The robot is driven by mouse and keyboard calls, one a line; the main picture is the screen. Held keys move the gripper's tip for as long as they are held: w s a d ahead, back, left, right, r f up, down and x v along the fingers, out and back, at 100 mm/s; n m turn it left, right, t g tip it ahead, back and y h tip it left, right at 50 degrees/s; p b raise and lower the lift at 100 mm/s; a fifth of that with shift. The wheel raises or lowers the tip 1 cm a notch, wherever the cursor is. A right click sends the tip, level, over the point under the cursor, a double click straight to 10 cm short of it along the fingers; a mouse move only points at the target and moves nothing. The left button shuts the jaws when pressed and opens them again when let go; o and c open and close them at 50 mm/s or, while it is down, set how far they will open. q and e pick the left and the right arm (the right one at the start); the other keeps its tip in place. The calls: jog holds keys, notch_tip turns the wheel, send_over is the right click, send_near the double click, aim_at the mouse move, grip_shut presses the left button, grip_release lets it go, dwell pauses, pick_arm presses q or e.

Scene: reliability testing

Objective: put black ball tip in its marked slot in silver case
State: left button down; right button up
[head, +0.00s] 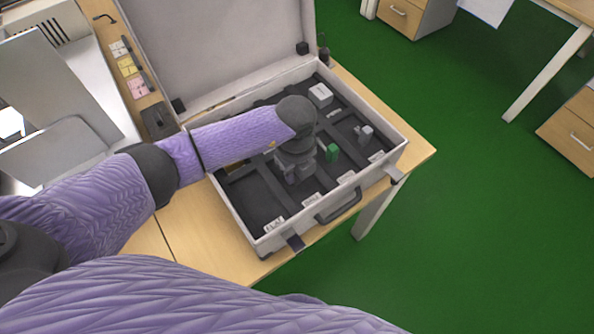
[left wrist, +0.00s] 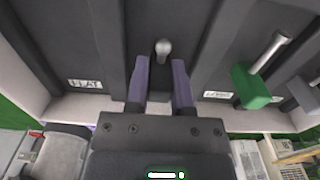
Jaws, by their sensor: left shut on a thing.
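The open silver case (head: 375,173) lies on the desk, its dark interior split into labelled compartments. My left gripper (head: 296,178) is inside its outline, over the front compartment right of the one marked FLAT (head: 273,225). In the left wrist view my left gripper (left wrist: 161,88) is shut on the black ball tip (left wrist: 162,70), whose shiny round end points away between the fingers. The FLAT label (left wrist: 85,84) shows left there. The gripper hides the label in front of it. I cannot tell whether the tip touches the floor. My right gripper is out of view.
A green piece with a metal shaft (left wrist: 250,86) stands in the compartment to the right; it also shows in the head view (head: 332,153). Beyond are a grey piece (head: 365,134) and a white box (head: 320,95). The raised lid (head: 225,50) blocks the back.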

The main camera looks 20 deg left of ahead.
pick_arm(q)
jog(key=shift+r, duration=0.1)
jog(key=c, duration=0.8)
grip_release()
notch_tip(320, 180, up, 11)
jog(key=p, duration=0.3)
jog(key=shift+r+p, duration=0.3)
jog(key=shift+r, duration=0.3)
